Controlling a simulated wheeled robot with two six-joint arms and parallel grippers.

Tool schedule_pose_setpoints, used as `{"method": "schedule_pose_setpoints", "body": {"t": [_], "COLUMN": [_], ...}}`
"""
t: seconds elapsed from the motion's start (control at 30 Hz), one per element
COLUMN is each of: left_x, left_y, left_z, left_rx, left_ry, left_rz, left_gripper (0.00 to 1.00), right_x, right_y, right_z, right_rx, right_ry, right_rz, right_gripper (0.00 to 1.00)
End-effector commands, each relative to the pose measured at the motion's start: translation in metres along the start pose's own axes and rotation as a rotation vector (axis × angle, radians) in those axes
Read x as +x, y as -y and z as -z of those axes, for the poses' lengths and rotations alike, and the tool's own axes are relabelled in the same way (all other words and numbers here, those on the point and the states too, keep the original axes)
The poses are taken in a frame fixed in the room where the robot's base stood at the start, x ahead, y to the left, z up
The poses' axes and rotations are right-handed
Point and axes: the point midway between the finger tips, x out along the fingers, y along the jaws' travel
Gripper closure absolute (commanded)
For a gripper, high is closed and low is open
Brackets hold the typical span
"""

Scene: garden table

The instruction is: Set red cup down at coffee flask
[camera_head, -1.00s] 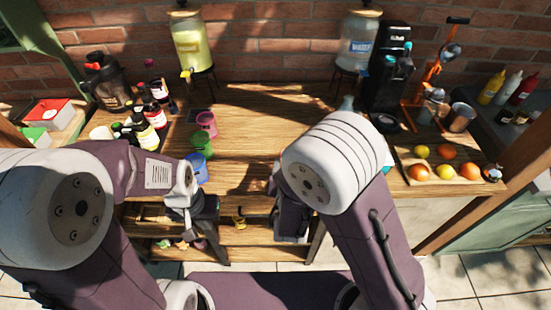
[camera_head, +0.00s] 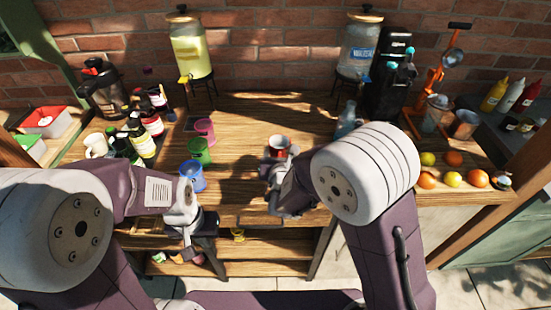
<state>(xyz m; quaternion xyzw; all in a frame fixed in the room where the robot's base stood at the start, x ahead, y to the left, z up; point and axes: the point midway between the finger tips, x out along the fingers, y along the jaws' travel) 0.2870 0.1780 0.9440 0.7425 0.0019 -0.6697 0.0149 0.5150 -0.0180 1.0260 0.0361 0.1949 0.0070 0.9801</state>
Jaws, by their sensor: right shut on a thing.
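The red cup (camera_head: 279,143) is near the middle of the wooden table in the head view, and its opening faces up. My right gripper (camera_head: 272,172) is shut on it from the near side; whether the cup touches the table I cannot tell. A dark flask with red on its lid (camera_head: 104,92), which looks like the coffee flask, stands at the back left, far from the cup. My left gripper (camera_head: 186,226) hangs at the table's front edge, left of centre; its jaw opening is not clear.
Pink (camera_head: 205,130), green (camera_head: 199,151) and blue (camera_head: 192,176) cups stand in a row between the red cup and several bottles (camera_head: 142,139). A cream mug (camera_head: 96,145) is near the flask. A lemonade dispenser (camera_head: 190,52) stands behind. The table's middle (camera_head: 240,125) is clear.

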Motion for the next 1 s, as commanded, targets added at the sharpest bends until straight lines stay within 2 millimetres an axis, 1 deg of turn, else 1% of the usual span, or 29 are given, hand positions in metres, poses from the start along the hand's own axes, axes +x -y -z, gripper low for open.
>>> {"method": "schedule_pose_setpoints", "body": {"t": [0.03, 0.1, 0.23, 0.4, 0.53, 0.63, 0.9, 1.0], "left_x": [-0.003, -0.004, -0.006, -0.005, -0.006, -0.007, -0.007, -0.003], "left_y": [0.0, 0.0, 0.0, 0.0, 0.0, 0.0, 0.0, 0.0], "left_z": [0.0, 0.0, 0.001, 0.001, 0.001, 0.001, 0.001, 0.0], "left_rx": [0.0, 0.0, 0.0, 0.0, 0.0, 0.0, 0.0, 0.0], "left_ry": [0.0, 0.0, 0.0, 0.0, 0.0, 0.0, 0.0, 0.0], "left_rz": [0.0, 0.0, 0.0, 0.0, 0.0, 0.0, 0.0, 0.0], "left_gripper": [1.0, 1.0, 1.0, 1.0, 1.0, 1.0, 1.0, 1.0], "right_x": [0.014, 0.03, 0.047, 0.052, 0.06, 0.065, 0.066, 0.067], "right_y": [-0.002, -0.005, -0.009, -0.009, -0.007, -0.007, -0.007, -0.006], "right_z": [0.002, 0.005, 0.007, 0.01, 0.032, 0.043, 0.045, 0.048], "right_rx": [-0.001, 0.0, 0.001, 0.001, -0.003, -0.003, 0.001, 0.001], "right_ry": [-0.001, 0.0, 0.001, 0.001, -0.004, -0.002, 0.002, 0.002], "right_rz": [0.002, 0.003, 0.001, 0.0, 0.001, 0.0, -0.001, -0.001], "right_gripper": [0.91, 0.91, 0.91, 0.91, 0.91, 0.91, 0.91, 0.91]}}
